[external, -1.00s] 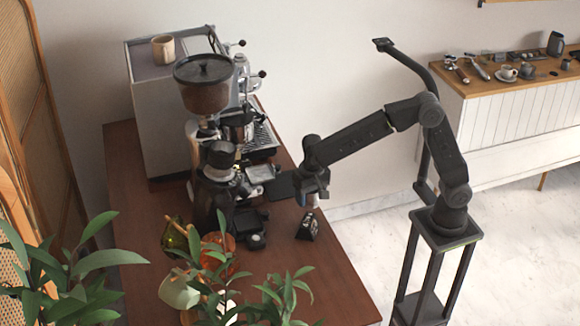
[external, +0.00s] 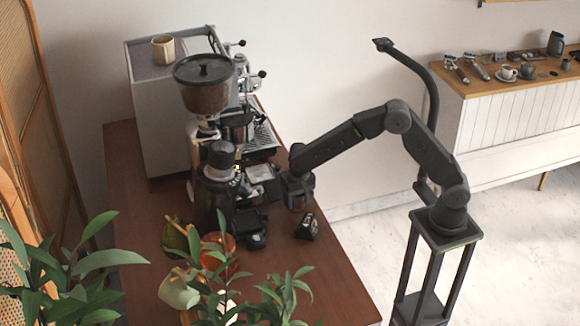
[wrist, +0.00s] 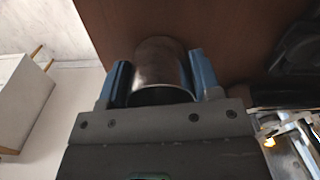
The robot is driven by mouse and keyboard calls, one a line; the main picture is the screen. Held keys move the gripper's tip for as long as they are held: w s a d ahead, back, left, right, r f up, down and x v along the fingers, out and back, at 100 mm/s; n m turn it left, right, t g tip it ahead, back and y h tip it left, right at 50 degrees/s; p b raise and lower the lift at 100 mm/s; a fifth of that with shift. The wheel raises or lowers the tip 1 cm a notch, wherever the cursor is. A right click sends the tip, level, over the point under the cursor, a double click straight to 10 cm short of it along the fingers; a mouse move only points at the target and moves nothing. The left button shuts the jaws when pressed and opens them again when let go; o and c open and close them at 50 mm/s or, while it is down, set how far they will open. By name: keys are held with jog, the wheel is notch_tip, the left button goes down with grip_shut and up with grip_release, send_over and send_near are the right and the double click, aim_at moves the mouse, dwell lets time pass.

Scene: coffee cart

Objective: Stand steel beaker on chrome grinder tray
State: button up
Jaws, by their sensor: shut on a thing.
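The steel beaker (wrist: 160,68) sits between the two blue fingers of my gripper (wrist: 160,80) in the wrist view. The fingers are shut on its sides, and its near rim shows by the gripper body. In the external view my gripper (external: 299,192) is at the right side of the wooden counter, just right of the grinder, and hides most of the beaker. A shiny square tray (external: 261,173), which looks like the chrome grinder tray, is left of my gripper. The beaker is apart from it. Chrome parts (wrist: 292,138) show at lower right in the wrist view.
The grinder with a dark hopper (external: 203,90) and the espresso machine (external: 160,110) stand at the back left. A small black block (external: 307,227) lies below my gripper. An orange cup (external: 218,247) and leaves crowd the front. The counter's right front is clear.

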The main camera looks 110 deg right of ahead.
jog(key=shift+f, duration=0.15)
jog(key=o, duration=1)
jog(key=shift+c, duration=0.2)
notch_tip(320, 180, up, 14)
jog(key=shift+s, duration=0.2)
